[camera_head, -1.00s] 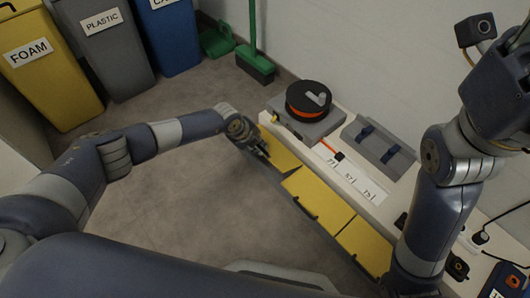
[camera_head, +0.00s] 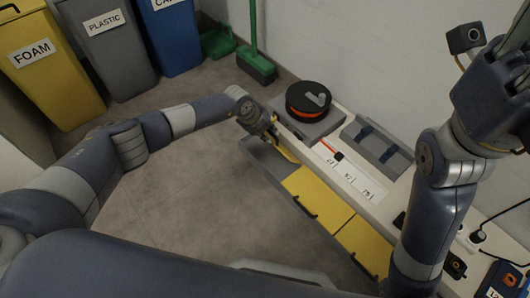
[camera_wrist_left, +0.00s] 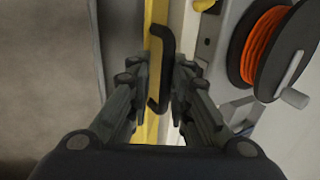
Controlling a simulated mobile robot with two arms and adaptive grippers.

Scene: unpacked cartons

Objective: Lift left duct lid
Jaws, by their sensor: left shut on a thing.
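The left duct lid (camera_head: 287,153) is yellow and stands tilted up, seen nearly edge-on at the left end of the grey duct (camera_head: 262,156). The opened left section of the duct shows a grey inside. My left gripper (camera_head: 272,133) is shut on the lid's black handle (camera_wrist_left: 165,60). In the left wrist view, the fingers (camera_wrist_left: 160,95) sit on both sides of the handle, with the yellow lid (camera_wrist_left: 153,22) edge-on behind it. My right arm stands at the right; its hand (camera_head: 492,90) is cut by the frame edge and its fingertips are not clear.
Two more yellow lids, the middle (camera_head: 318,195) and right one (camera_head: 362,243), lie flat on the duct. The bench behind carries a black-and-orange reel (camera_head: 308,98) and a grey case (camera_head: 377,145). Bins and a green broom (camera_head: 254,45) stand at the back. The floor left is clear.

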